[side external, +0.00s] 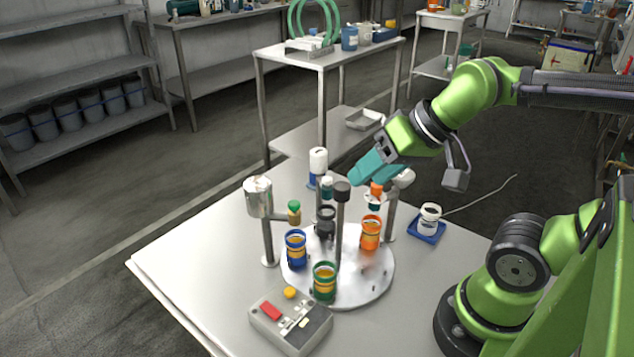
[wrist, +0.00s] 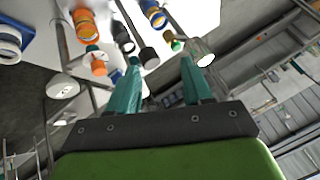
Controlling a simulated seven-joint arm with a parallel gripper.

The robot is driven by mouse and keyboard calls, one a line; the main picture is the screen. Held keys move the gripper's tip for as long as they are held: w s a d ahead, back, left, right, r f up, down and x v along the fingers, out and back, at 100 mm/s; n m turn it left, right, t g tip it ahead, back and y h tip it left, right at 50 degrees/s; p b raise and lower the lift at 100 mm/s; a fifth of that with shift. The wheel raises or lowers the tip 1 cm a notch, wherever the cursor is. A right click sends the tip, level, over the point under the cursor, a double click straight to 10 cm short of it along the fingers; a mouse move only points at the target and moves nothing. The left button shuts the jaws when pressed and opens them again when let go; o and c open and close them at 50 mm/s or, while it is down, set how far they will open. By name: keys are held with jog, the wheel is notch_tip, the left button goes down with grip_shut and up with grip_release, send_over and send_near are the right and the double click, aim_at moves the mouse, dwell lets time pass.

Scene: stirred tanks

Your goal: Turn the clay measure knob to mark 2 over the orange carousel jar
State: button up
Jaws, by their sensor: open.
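The clay measure knob (side external: 377,188) is a small orange-red cap above a dark-and-white body, beside a pale round head (side external: 401,178) on a post. The orange carousel jar (side external: 370,233) stands below it on the white disc. My gripper (side external: 365,173) is above and close to the knob, its teal fingers pointing down-left. In the wrist view, my gripper (wrist: 160,62) has its fingers wide apart and empty. There the knob (wrist: 99,67) is left of both fingers, with the orange jar (wrist: 85,25) beyond. The mark scale is too small to read.
The carousel (side external: 345,297) also carries blue (side external: 296,248), green (side external: 324,281) and dark (side external: 325,222) jars. A dark-capped centre post (side external: 341,192), a silver measure (side external: 258,197) and a white measure (side external: 318,161) rise nearby. A button box (side external: 290,322) is in front; a blue tray (side external: 428,231) is right.

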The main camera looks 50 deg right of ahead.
jog(key=w+d+r+m+g+h, duration=0.1)
jog(key=w+d+m+g, duration=0.1)
jog(key=w+d+g, duration=0.35)
jog(key=w+d+r+m+g, duration=0.1)
jog(key=w+d+g, duration=0.2)
jog(key=d, duration=0.6)
jog(key=m+g+y, duration=0.2)
send_near(376, 190)
jog(key=x, duration=0.5)
jog(key=d+x, duration=0.1)
jog(key=x, duration=0.1)
jog(key=shift+a+f, duration=0.15)
jog(key=shift+f, duration=0.3)
grip_shut()
